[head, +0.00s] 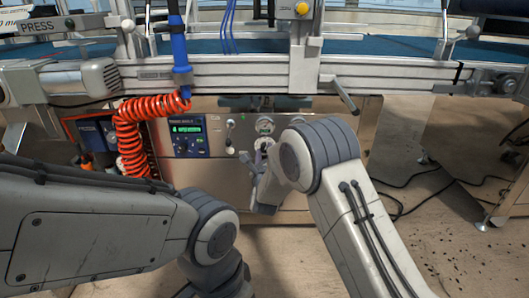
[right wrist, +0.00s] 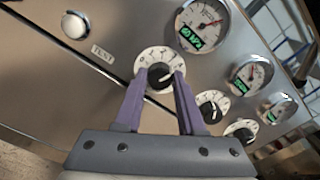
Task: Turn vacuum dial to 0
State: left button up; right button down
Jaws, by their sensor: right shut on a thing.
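In the right wrist view, a black dial knob (right wrist: 160,76) sits on a round white scale plate (right wrist: 150,57) on the steel panel. Its pale pointer line shows, but the numbers are too small to read. My right gripper's two purple fingers (right wrist: 158,86) are closed on either side of this knob. In the head view my right gripper (head: 257,165) is against the panel front (head: 221,180), and the knob is mostly hidden behind it. My left arm crosses the lower left of the head view; its fingers are not seen.
In the right wrist view, a large gauge (right wrist: 203,25), smaller gauges and two more dials, one close to the right finger (right wrist: 212,106), surround the knob. In the head view, a coiled orange hose (head: 130,140) hangs left of the display (head: 187,130), and a lever (head: 344,95) juts out above.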

jog(key=n, duration=0.5)
jog(key=shift+n+p, duration=0.3)
jog(key=shift+p, duration=0.1)
jog(key=n+p, duration=0.1)
jog(key=n, duration=0.4)
jog(key=shift+p, duration=0.3)
jog(key=n+p, duration=0.2)
jog(key=n, duration=0.3)
jog(key=shift+f+n, duration=0.1)
jog(key=shift+n, duration=0.3)
jog(key=n+p, duration=0.2)
jog(key=n, duration=0.3)
jog(key=shift+f, duration=0.1)
jog(key=c, duration=0.5)
grip_release()
